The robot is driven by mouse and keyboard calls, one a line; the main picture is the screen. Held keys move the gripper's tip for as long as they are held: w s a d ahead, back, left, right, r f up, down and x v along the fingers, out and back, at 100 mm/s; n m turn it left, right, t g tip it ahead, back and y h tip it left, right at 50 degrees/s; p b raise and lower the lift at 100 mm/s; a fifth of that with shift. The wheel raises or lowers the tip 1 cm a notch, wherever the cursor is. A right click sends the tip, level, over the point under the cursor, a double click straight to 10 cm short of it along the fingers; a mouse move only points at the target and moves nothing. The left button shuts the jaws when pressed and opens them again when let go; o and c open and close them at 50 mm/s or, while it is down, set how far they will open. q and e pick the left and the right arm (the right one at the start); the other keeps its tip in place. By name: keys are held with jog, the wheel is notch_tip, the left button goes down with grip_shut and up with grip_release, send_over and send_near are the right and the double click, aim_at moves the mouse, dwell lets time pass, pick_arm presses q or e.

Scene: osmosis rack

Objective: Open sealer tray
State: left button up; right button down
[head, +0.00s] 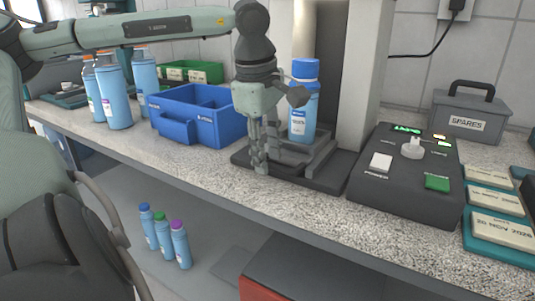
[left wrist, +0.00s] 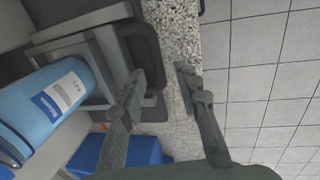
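The sealer (head: 342,90) stands on the counter with a dark base and a light upright column. Its grey tray (head: 305,152) sits low at the front and bears a blue bottle (head: 304,105) with a blue cap. In the left wrist view, the tray (left wrist: 105,55) has a dark rounded handle-like front part (left wrist: 146,50), and the bottle (left wrist: 45,105) is at left. My left gripper (head: 261,158) points down at the tray's front left. Its fingers (left wrist: 160,74) are apart, one near each side of the dark part's near end; contact is unclear. My right gripper is not in view.
A blue bin (head: 200,115) and large blue bottles (head: 113,95) stand left of the sealer. A control box (head: 408,170) with buttons is at right, before a grey SPARES box (head: 468,115). Small bottles (head: 163,234) stand below the counter. The counter's front strip (head: 190,158) is clear.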

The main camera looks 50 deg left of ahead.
pick_arm(q)
notch_tip(320, 180, up, 11)
jog(key=s, duration=0.2)
jog(key=shift+d+r, duration=0.2)
jog(key=shift+d, duration=0.15)
jog(key=shift+s, duration=0.1)
